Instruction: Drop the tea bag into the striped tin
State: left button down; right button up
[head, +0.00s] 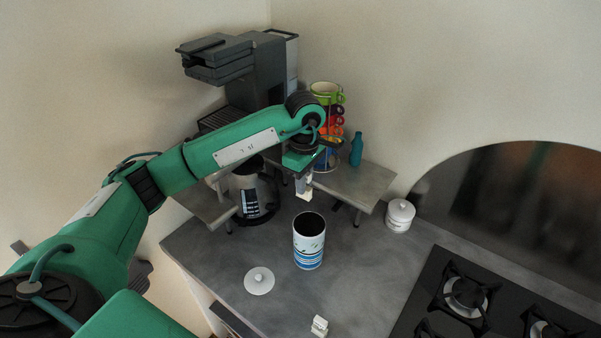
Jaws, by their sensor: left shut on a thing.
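The striped tin (309,252) stands upright and open on the grey counter, white above with blue stripes near its base. My left gripper (304,188) points down just above and behind the tin in the picture. It is shut on a small whitish tea bag (306,195), which hangs in the air above the tin's dark opening and apart from it. Much of the tea bag is hidden by the fingers. My right gripper is not in view.
A round white lid (259,281) lies left of the tin, and a small white item (319,325) lies in front. A raised shelf (362,185) holds a coffee machine (255,75), stacked cups (326,95) and a teal bottle (356,150). A white jar (399,215) and a hob (435,290) are right.

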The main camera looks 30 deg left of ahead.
aim_at(304, 197)
pick_arm(q)
jog(key=shift+s+d+f, duration=0.1)
jog(key=shift+s+f, duration=0.05)
jog(key=shift+f, duration=0.6)
notch_tip(304, 197, down, 3)
jog(key=shift+b, duration=0.6)
jog(key=shift+f, duration=0.7)
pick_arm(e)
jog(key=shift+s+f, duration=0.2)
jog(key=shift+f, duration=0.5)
pick_arm(q)
jog(key=c, duration=1.3)
grip_release()
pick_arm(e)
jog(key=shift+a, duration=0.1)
pick_arm(q)
jog(key=shift+r, duration=0.1)
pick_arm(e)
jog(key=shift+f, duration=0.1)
